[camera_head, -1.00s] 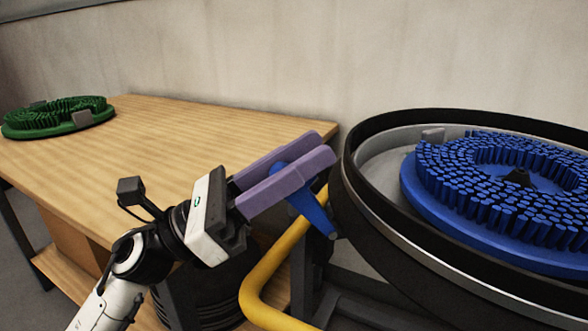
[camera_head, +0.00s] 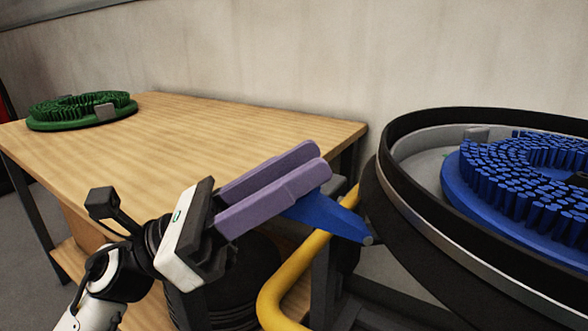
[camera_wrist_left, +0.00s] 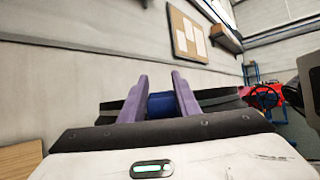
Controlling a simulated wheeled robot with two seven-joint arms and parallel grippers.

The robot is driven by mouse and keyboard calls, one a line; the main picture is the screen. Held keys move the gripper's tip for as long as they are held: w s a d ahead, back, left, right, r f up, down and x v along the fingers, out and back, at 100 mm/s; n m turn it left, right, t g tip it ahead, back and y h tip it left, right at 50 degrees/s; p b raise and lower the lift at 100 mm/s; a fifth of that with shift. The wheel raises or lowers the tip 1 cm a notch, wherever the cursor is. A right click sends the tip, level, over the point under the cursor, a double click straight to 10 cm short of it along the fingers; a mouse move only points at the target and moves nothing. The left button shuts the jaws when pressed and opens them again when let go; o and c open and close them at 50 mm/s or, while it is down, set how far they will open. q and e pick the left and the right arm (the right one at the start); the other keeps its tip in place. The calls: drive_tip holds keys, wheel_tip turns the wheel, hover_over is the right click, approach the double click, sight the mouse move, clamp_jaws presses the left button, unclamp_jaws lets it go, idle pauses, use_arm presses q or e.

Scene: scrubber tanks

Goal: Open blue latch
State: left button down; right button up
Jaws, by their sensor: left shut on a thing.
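The blue latch (camera_head: 335,217) is a flat blue lever at the left side of the round black-rimmed tank (camera_head: 402,215), just above a yellow bar. It also shows in the left wrist view (camera_wrist_left: 162,104), between the purple fingers. My left gripper (camera_head: 322,166) comes in from the lower left with its two purple fingers shut on the latch. The fingers hide part of the latch. In the left wrist view the gripper (camera_wrist_left: 160,85) has one finger on each side of it. My right gripper is not in view.
A blue brush disc (camera_head: 520,185) lies in the tank. A yellow bar (camera_head: 285,280) curves below the latch. A wooden table (camera_head: 220,130) with a green brush disc (camera_head: 82,110) stands at the left, its top otherwise clear. A wall closes off the back.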

use_arm(q)
drive_tip(key=shift+a+r, duration=0.15)
drive_tip(key=shift+r, duration=0.05)
drive_tip(key=c, duration=1.3)
unclamp_jaws()
drive_tip(key=shift+c, duration=0.2)
drive_tip(key=shift+f, duration=0.1)
drive_tip(key=v, duration=0.7)
drive_tip(key=shift+a, duration=0.25)
drive_tip(key=shift+f, duration=0.1)
